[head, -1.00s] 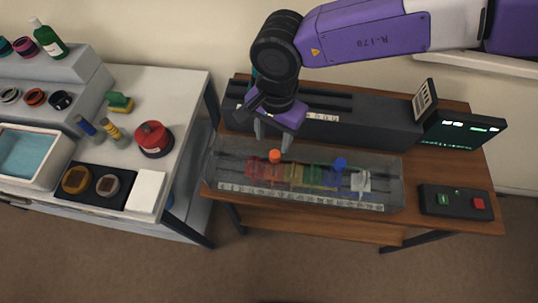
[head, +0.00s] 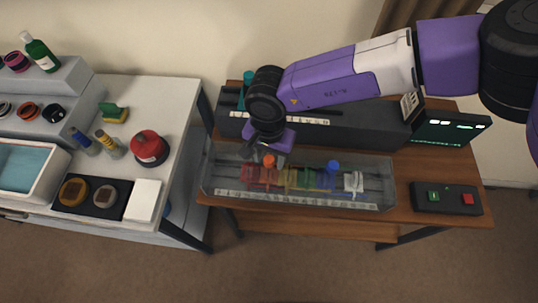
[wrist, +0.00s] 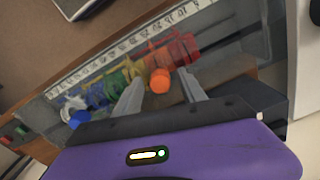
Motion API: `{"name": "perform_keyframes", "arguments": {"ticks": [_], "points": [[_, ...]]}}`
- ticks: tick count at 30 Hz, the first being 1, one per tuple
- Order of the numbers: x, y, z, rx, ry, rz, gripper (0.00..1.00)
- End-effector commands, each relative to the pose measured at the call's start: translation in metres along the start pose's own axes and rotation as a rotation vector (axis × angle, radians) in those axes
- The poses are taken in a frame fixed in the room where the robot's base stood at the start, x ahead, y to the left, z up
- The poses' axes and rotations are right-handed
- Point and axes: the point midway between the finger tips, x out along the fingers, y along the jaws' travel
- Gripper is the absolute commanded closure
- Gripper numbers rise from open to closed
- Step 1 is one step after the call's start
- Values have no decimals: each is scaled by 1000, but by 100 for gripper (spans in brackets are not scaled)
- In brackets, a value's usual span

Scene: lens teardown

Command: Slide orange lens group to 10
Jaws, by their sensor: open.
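The orange knob (head: 269,161) stands up from the lens rail inside a clear-walled tray (head: 210,178). It also shows in the wrist view (wrist: 160,81), between my fingertips. Red lens parts (head: 258,176) sit beside and below the knob, with yellow, green and blue parts to their right. A white number scale (head: 290,199) runs along the tray's front edge; its digits are too small to read. My gripper (head: 267,158) is open, with one finger on each side of the orange knob; I cannot tell whether they touch it.
A blue knob (head: 333,166) and a white part (head: 353,182) sit farther right on the rail. A dark long unit (head: 370,128) stands behind the tray. A monitor (head: 450,132) and a button box (head: 447,198) are on the right.

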Motion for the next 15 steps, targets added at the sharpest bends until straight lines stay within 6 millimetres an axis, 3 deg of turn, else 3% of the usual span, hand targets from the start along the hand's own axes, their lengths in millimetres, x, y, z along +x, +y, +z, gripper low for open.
{"name": "perform_keyframes", "arguments": {"ticks": [4, 11, 15], "points": [[0, 0, 0, 0, 0, 0, 53], [0, 0, 0, 0, 0, 0, 99], [0, 0, 0, 0, 0, -1, 100]]}}
